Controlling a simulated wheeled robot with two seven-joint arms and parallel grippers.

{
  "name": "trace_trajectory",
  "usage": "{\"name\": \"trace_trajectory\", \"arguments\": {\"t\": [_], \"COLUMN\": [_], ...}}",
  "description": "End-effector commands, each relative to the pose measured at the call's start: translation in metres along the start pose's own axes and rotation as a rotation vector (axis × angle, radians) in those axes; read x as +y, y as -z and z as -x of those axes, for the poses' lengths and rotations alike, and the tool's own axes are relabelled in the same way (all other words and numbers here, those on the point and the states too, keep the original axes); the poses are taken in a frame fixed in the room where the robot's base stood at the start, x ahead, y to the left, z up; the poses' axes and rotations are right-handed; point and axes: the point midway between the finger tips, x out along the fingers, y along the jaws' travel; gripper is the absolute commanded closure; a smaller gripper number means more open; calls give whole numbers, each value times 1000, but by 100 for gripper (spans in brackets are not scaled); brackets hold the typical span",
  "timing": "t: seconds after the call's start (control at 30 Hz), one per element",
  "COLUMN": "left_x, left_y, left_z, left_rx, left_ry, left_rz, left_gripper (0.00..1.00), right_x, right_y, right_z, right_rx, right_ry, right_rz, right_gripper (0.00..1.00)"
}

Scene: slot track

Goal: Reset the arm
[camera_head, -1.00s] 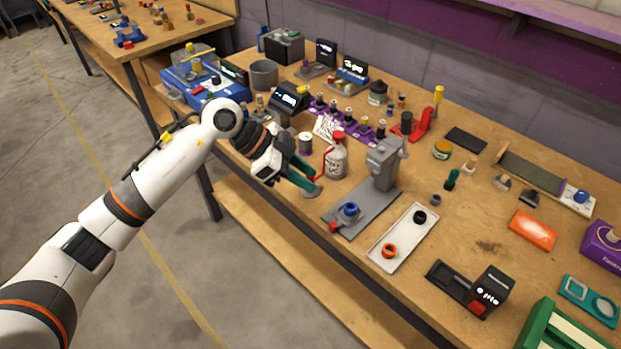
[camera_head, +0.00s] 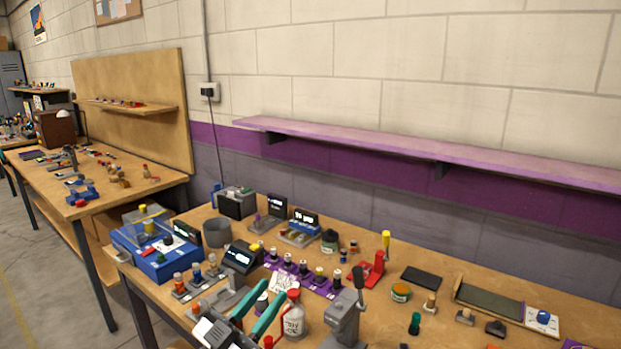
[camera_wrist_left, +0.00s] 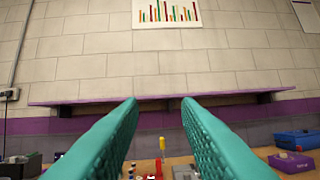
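My left gripper (camera_head: 273,289) shows at the bottom of the head view, in front of the workbench's left half. Its two teal fingers point up and away, spread apart with nothing between them. The left wrist view shows the same open fingers (camera_wrist_left: 158,102) framing the wall and a purple shelf. A white bottle with a red cap (camera_head: 293,316) appears just right of the fingers; I cannot tell whether they touch. My right gripper is in neither view.
A grey press (camera_head: 343,318) stands right of the bottle. A blue machine (camera_head: 157,258), a grey pot (camera_head: 216,232) and a purple rack of small bottles (camera_head: 305,277) crowd the bench. A purple wall shelf (camera_head: 430,150) runs above its back.

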Motion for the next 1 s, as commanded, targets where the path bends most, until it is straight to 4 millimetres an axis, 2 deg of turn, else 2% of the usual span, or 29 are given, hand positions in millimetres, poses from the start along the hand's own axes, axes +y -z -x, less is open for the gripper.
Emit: {"name": "trace_trajectory", "arguments": {"t": [0.03,0.1,0.17,0.2,0.27,0.3,0.4,0.53,0.7,0.93,1.0], "left_x": [17,42,57,63,65,62,44,14,-25,-77,-73], "left_y": [7,22,40,55,77,91,116,132,138,129,152], "left_z": [17,46,78,101,141,168,226,280,330,382,385], "left_rx": [30,120,239,338,511,634,914,1187,1446,1714,1717], "left_ry": [-155,-359,-513,-601,-706,-756,-801,-773,-678,-491,-493], "left_rz": [15,19,23,30,42,52,85,127,183,266,262], "left_gripper": [70,70,70,70,70,70,70,70,70,70,70], "right_x": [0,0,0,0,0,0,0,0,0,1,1], "right_y": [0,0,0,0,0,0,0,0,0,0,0], "right_z": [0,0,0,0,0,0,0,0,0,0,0], "right_rx": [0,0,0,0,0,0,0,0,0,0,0], "right_ry": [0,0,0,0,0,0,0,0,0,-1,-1], "right_rz": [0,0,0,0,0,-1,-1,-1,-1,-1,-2], "right_gripper": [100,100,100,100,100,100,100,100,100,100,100]}}
